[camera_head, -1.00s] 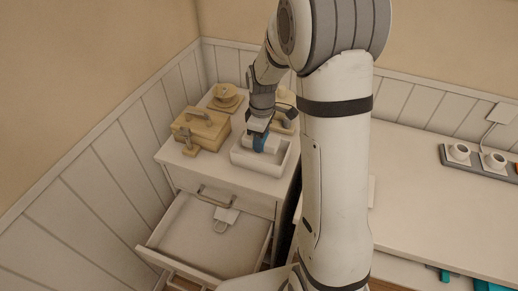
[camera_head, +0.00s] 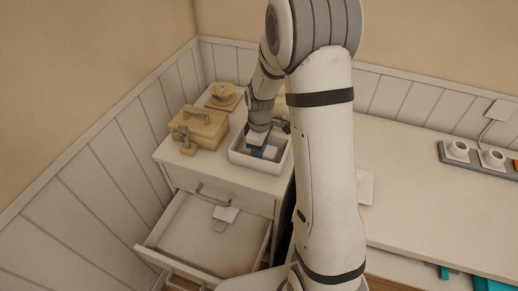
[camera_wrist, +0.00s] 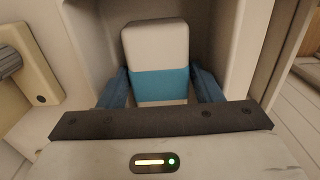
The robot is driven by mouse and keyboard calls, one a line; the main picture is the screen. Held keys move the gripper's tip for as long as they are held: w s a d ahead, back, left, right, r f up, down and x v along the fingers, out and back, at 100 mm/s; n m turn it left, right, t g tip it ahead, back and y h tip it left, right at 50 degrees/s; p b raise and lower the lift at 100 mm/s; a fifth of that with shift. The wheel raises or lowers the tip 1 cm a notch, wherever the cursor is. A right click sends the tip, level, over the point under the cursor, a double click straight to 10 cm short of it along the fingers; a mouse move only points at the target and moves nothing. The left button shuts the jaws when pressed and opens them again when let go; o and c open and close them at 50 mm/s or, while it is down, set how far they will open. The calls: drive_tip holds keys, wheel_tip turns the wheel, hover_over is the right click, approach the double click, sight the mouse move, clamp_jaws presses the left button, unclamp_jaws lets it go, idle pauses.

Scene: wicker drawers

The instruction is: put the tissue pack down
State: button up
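The tissue pack (camera_wrist: 158,50) is white with a blue band. In the wrist view it sits between the two blue fingers of my gripper (camera_wrist: 160,88), which lie close against its sides; my gripper looks shut on it. In the head view my gripper (camera_head: 262,151) points down inside a white open tray (camera_head: 284,162) on top of the drawer cabinet. The pack is mostly hidden there by my gripper and the tray wall. I cannot tell whether its underside touches the tray floor.
The lower drawer (camera_head: 200,240) is pulled out, with a small pale item (camera_head: 226,214) inside. A long counter (camera_head: 430,215) with cups (camera_head: 458,150) lies right.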

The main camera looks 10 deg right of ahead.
wheel_tip(320, 180, up, 12)
drive_tip(key=s+r+m+t, duration=0.1)
drive_tip(key=s+r+m, duration=0.2)
drive_tip(key=s, duration=0.7)
drive_tip(key=s+r+m+t, duration=0.1)
drive_tip(key=s+r+m, duration=0.3)
drive_tip(key=s+m, duration=0.4)
drive_tip(key=s, duration=0.3)
drive_tip(key=shift+s+r+p, duration=0.2)
drive_tip(key=shift+r+p, duration=0.05)
drive_tip(key=shift+p, duration=0.15)
drive_tip(key=shift+a, duration=0.1)
